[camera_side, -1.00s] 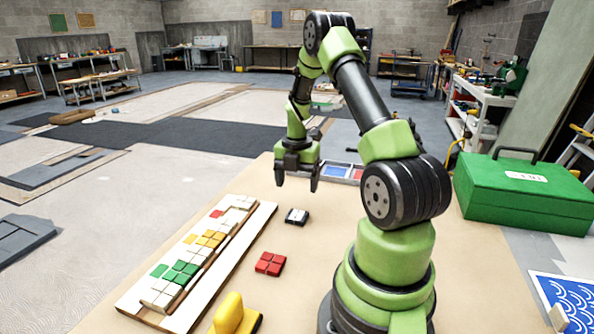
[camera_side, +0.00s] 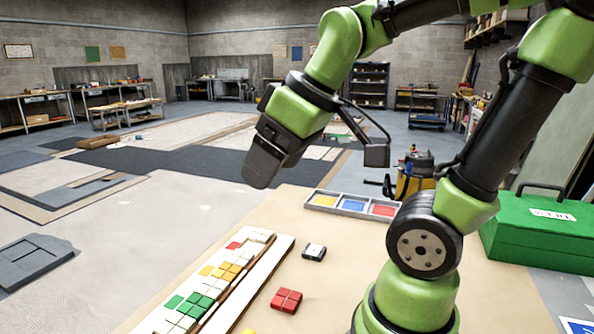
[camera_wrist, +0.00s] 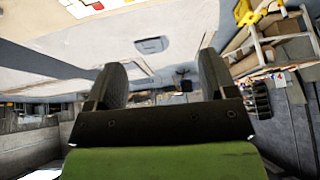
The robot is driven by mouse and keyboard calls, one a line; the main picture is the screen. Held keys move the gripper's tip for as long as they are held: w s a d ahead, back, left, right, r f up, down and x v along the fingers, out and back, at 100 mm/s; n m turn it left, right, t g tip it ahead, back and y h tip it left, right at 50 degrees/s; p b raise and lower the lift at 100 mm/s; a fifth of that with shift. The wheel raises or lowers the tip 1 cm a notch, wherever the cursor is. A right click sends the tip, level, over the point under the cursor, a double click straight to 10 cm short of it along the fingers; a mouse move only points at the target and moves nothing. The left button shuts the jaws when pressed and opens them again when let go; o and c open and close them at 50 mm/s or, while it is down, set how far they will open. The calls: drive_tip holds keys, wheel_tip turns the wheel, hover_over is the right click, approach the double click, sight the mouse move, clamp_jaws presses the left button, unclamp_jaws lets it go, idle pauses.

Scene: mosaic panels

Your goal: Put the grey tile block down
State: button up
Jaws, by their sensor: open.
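A small dark block with a pale top (camera_side: 314,252), probably the grey tile block, sits on the tan table to the right of the mosaic board (camera_side: 262,271). The board carries white, yellow, green and red tiles. My gripper (camera_side: 262,172) is raised well above the table, tilted, behind and left of the block. It does not touch it. In the wrist view my gripper (camera_wrist: 160,82) has its two dark fingers spread apart with nothing between them. The block cannot be made out for certain there.
A red tile block (camera_side: 286,300) sits right of the board. A grey tray (camera_side: 339,204) with yellow, blue and red compartments lies at the table's far edge. A green toolbox (camera_side: 530,238) stands at the right. The table between block and tray is clear.

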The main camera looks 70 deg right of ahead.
drive_tip(key=s+a+m, duration=0.2)
drive_tip(key=s+a+m+t+y, duration=0.1)
drive_tip(key=s+m, duration=0.1)
drive_tip(key=shift+s+a+r, duration=0.1)
drive_tip(key=shift+s+a, duration=0.1)
drive_tip(key=shift+a, duration=0.15)
